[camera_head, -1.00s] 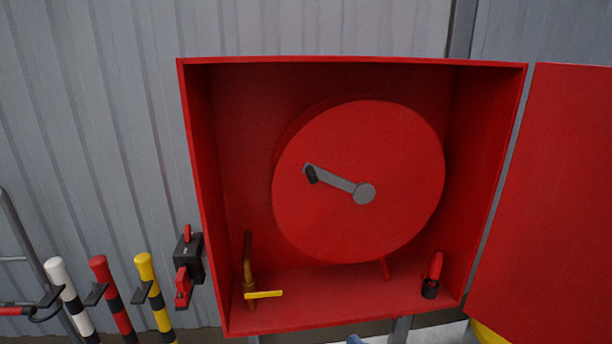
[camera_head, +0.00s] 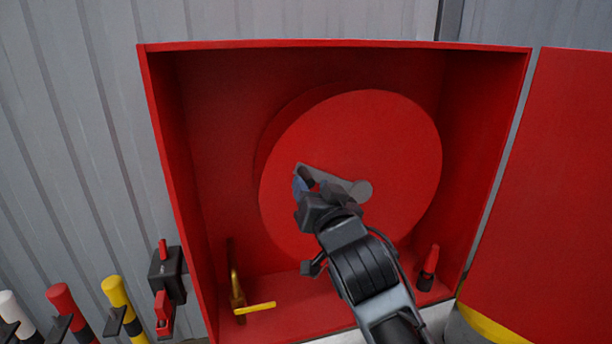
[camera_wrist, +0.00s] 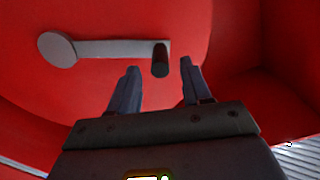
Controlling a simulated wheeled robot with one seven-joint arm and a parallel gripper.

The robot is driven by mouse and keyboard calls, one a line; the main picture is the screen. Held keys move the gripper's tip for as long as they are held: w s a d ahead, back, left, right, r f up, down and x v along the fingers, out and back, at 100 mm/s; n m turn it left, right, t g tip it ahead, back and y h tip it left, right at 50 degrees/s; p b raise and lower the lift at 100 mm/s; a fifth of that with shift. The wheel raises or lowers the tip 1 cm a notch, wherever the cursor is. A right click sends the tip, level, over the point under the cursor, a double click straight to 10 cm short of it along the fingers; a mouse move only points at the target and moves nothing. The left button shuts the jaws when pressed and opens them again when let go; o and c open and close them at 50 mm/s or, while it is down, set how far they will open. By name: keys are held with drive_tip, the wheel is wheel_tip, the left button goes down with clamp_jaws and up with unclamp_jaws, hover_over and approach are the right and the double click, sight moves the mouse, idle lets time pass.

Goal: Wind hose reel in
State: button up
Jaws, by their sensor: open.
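The red hose reel disc (camera_head: 400,150) stands inside an open red cabinet (camera_head: 340,48). A grey crank arm (camera_head: 335,180) runs from its hub up and left, with a dark handle at its outer end. In the wrist view the crank (camera_wrist: 110,48) lies across the upper left, and the dark handle (camera_wrist: 160,60) stands out from its right end. My gripper (camera_wrist: 160,80) is open. Its fingers point at the reel, with the handle in line with the gap between them, just beyond the tips. In the head view my gripper (camera_head: 304,184) partly hides the handle and crank.
A brass valve with a yellow lever (camera_head: 255,308) is at the cabinet's lower left. A red and black nozzle (camera_head: 428,268) stands at its lower right. The cabinet door (camera_head: 550,200) is swung open to the right. A black box with red levers (camera_head: 166,285) is outside left.

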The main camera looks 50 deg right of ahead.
sight(310, 184)
drive_tip(key=shift+p+x, duration=0.35)
drive_tip(key=shift+x, duration=1.9)
clamp_jaws()
